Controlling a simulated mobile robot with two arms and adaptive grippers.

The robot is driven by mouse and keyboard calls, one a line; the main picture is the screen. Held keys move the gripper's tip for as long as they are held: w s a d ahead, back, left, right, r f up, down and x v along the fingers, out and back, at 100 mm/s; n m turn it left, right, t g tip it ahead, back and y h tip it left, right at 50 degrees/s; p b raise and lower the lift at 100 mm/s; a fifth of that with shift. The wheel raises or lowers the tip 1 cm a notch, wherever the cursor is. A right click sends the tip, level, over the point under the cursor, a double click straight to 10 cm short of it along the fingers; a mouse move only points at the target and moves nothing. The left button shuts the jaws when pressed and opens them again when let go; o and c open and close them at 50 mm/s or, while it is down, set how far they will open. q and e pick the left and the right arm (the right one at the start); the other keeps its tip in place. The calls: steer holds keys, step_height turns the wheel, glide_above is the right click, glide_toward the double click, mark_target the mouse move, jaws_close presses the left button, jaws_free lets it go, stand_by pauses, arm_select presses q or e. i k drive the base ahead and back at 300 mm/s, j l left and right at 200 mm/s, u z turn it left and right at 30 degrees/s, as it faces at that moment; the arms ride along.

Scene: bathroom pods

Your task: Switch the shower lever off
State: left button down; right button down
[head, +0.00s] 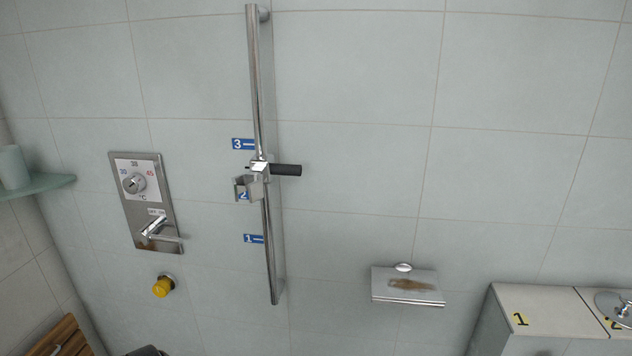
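The shower lever (153,230) is a chrome handle on the lower part of a metal control plate (170,206) on the tiled wall, left of the shower rail. It points down and to the left, with a small label just above it. A round temperature knob (134,184) with number markings sits above it on the same plate. Neither gripper shows in the head view. A dark rounded shape at the bottom edge is cut off, and I cannot tell what it is.
A vertical chrome rail (257,90) carries a sliding holder (250,186) with a black handle (286,170). A yellow knob (163,287) is below the plate. A glass shelf (42,185) is at left, wooden slats (62,340) lower left. A metal dispenser (407,286) and a ledge (548,302) are at right.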

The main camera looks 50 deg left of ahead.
mark_target(144, 235)
steer(key=u, duration=1.4)
steer(key=l+u, duration=0.1)
steer(key=u, duration=1)
